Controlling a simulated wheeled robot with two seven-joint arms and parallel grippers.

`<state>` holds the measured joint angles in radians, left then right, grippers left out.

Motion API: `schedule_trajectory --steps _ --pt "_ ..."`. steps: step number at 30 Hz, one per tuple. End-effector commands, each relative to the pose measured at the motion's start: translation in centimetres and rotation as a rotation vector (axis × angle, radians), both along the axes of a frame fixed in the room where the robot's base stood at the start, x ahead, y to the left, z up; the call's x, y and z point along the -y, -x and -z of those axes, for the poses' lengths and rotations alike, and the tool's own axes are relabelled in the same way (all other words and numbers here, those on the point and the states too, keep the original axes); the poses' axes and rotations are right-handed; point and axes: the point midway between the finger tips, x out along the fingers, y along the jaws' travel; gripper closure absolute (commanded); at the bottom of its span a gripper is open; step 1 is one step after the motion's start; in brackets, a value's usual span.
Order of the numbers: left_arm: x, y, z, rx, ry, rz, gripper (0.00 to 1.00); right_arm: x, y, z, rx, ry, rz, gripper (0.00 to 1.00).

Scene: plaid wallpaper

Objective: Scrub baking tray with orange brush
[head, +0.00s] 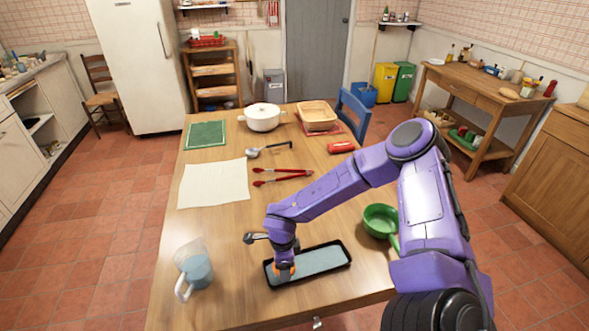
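The baking tray (325,262), dark-rimmed with a grey-blue inside, lies flat on the wooden table near its front edge. My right gripper (284,266) points down over the tray's left end. Orange parts of the brush (286,270) show right at its fingertips, so it appears shut on the brush, which is low at the tray's surface. Most of the brush is hidden by the gripper, and I cannot tell whether its bristles touch the tray. My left gripper is not in view.
A clear jug with blue contents (197,272) stands left of the tray. A green pan (381,221) is to the right, close under my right arm. Red tongs (283,175), a ladle (270,149), a cloth (213,184) and a white pot (262,117) lie farther back.

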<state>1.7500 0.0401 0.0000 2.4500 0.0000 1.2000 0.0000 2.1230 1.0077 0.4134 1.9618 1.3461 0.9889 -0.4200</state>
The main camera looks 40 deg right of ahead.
Motion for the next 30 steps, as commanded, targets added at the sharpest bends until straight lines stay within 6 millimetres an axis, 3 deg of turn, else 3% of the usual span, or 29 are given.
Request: schedule_trajectory --steps 14,23,30 --pt "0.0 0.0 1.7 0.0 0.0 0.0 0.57 -2.6 -1.5 0.2 0.001 0.001 -0.001 0.61" --pt "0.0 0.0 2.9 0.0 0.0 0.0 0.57 -5.3 -2.8 0.3 0.001 0.001 -0.001 0.61" --pt "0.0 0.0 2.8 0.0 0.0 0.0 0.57 -5.4 -2.9 0.1 0.001 -0.001 0.0 0.61"
